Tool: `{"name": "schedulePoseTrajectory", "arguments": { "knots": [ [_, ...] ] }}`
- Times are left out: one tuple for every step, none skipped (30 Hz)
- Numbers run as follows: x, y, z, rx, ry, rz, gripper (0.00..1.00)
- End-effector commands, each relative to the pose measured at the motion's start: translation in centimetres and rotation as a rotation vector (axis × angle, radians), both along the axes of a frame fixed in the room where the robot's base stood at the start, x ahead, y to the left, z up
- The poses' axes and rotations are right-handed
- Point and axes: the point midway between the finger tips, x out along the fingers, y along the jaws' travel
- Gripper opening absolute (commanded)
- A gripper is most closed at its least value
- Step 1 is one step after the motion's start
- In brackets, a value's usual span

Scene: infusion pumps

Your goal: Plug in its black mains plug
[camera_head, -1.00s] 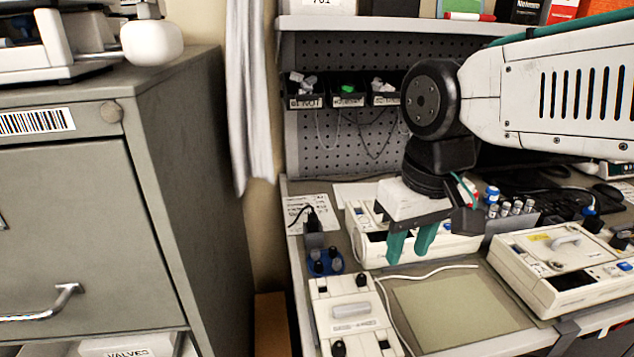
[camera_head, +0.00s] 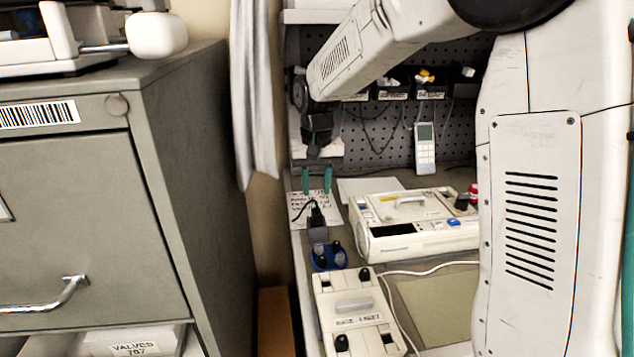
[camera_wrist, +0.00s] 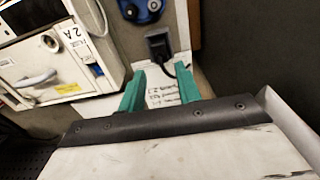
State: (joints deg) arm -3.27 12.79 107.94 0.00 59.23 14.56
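The black mains plug (camera_head: 317,215) stands at the left end of the bench, on or in a small grey block (camera_head: 317,233). Its black cord loops up and left in the head view. I cannot tell which thing is the socket for the plug.
A blue holder with dark pegs (camera_head: 327,257) is in front of the grey block. A cream pump (camera_head: 415,225) stands to the right, a labelled white unit (camera_head: 355,318) in front. A handwritten sheet (camera_head: 299,212) lies by the plug. A grey cabinet (camera_head: 190,180) stands left.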

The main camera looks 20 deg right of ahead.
Motion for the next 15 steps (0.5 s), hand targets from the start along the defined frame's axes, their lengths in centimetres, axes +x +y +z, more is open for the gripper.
{"name": "schedulePoseTrajectory", "arguments": {
  "knots": [
    [0.0, 0.0, -0.4, 0.000, 0.001, 0.000, 0.34],
    [0.0, 0.0, -0.6, 0.000, 0.002, 0.000, 0.34],
    [0.0, 0.0, -1.0, -0.001, 0.002, 0.000, 0.34],
    [0.0, 0.0, -1.4, 0.000, 0.003, 0.000, 0.34],
    [-0.1, 0.0, -1.8, 0.000, 0.003, 0.000, 0.34],
    [-0.1, 0.0, -2.3, 0.000, 0.004, 0.000, 0.34],
    [-0.1, 0.0, -2.7, 0.000, 0.004, 0.000, 0.34],
    [-0.1, 0.0, -3.2, 0.000, 0.003, 0.000, 0.34],
    [-0.1, 0.0, -3.7, 0.000, 0.003, 0.000, 0.34],
    [-0.1, 0.0, -4.1, 0.000, 0.003, 0.001, 0.34],
    [-0.1, 0.0, -4.4, 0.000, 0.003, 0.001, 0.34],
    [-0.1, 0.0, -4.9, 0.000, 0.003, 0.001, 0.34],
    [-0.1, 0.0, -5.3, 0.000, 0.004, 0.001, 0.34],
    [-0.1, 0.0, -5.6, 0.000, 0.004, 0.001, 0.34],
    [-0.1, 0.0, -6.0, -0.001, 0.002, 0.001, 0.34]
  ]
}}
